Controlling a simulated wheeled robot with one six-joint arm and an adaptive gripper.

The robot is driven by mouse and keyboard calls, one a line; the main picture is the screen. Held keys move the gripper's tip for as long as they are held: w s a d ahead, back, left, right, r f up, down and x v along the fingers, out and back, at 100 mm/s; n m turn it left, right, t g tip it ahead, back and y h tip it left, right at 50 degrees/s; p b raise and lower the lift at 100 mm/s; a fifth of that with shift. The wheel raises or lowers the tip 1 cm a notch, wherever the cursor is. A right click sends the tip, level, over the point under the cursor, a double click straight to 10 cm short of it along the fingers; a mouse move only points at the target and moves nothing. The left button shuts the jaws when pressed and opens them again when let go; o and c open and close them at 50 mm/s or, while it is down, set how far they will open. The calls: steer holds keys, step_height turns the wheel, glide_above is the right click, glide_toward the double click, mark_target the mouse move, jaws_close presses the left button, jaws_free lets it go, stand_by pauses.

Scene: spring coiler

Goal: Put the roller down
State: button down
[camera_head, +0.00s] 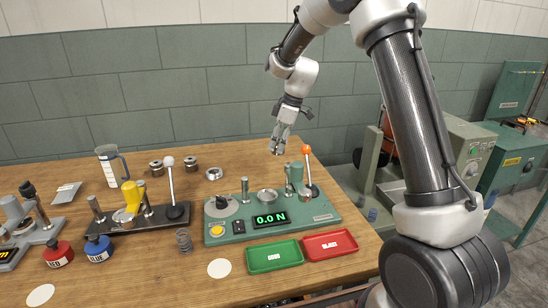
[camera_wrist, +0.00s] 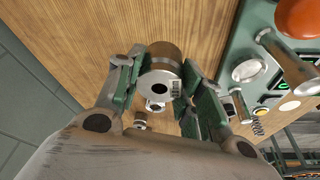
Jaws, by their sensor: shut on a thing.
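My gripper (camera_head: 281,138) is above the back right of the wooden table (camera_head: 240,160). In the wrist view my gripper (camera_wrist: 161,72) has its green-padded fingers shut on a short metal roller (camera_wrist: 162,59). The roller has a brownish side, a bright silver end and a small barcode-like label. In the head view it shows only as a small grey piece at the fingertips (camera_head: 277,150). Similar metal rollers stand on the table at the back, one at the left (camera_head: 156,168) and one to its right (camera_head: 190,165). The exact gap under the held roller is unclear.
A green tester (camera_head: 230,237) reading 0.0 N, with an orange-knobbed lever (camera_head: 306,152), stands in front of my gripper. A silver ring (camera_head: 213,173) lies behind it. Green (camera_head: 274,268) and red (camera_head: 330,245) trays lie at the front. Bare table lies behind the tester.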

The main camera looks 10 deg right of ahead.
steer(key=w+a+r, duration=0.1)
steer(key=w+a, duration=0.4)
steer(key=a, duration=0.3)
steer(key=w+a+r, duration=0.1)
steer(key=w+a, duration=0.4)
steer(key=a, duration=0.3)
step_height(320, 180, down, 10)
steer(key=shift+f, duration=0.15)
steer(key=shift+f, duration=0.1)
steer(key=c, duration=0.9)
jaws_free()
